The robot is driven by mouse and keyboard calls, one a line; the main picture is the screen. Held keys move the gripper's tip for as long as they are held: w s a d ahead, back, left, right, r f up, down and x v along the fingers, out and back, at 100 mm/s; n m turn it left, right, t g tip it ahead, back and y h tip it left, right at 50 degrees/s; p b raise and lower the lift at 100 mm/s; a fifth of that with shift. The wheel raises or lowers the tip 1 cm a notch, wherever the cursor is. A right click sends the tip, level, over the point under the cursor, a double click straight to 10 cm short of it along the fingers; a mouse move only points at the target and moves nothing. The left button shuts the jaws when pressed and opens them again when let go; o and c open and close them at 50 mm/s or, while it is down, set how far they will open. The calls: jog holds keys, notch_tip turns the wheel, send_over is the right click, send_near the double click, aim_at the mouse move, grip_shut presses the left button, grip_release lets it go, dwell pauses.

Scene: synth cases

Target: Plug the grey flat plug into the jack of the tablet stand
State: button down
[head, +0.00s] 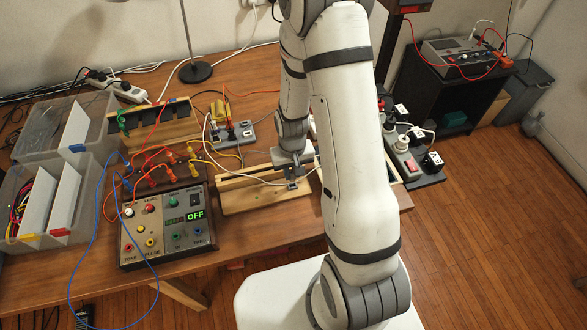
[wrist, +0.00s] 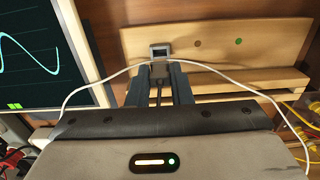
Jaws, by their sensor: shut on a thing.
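My gripper (wrist: 160,68) is shut on a small grey flat plug (wrist: 161,50), which shows between and just beyond the fingertips in the wrist view. In the head view my gripper (head: 291,172) is low over the wooden tablet stand (head: 240,198). The pale wooden stand (wrist: 275,52) fills the top of the wrist view, with a dark round spot and a green one on its face, right of the plug. The plug is in front of the stand's face; I cannot tell whether it touches. I cannot make out which mark is the jack.
A thin white cable (wrist: 95,82) arches across the fingers. A screen with a waveform (wrist: 45,55) stands close on the left. In the head view, a control box (head: 160,245) with coloured leads, clear bins (head: 75,140) and a power strip (head: 408,163) surround the stand.

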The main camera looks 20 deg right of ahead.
aim_at(293, 179)
jog(key=shift+f+b, duration=0.5)
jog(key=shift+f, duration=0.2)
jog(key=shift+b, duration=0.45)
dwell(1.2)
jog(key=shift+f+b, duration=1)
jog(key=shift+f, duration=0.05)
jog(key=c, duration=1.2)
grip_release()
jog(key=shift+c, duration=0.2)
jog(key=shift+r, duration=0.1)
jog(key=shift+r, duration=3.8)
jog(key=shift+r, duration=0.1)
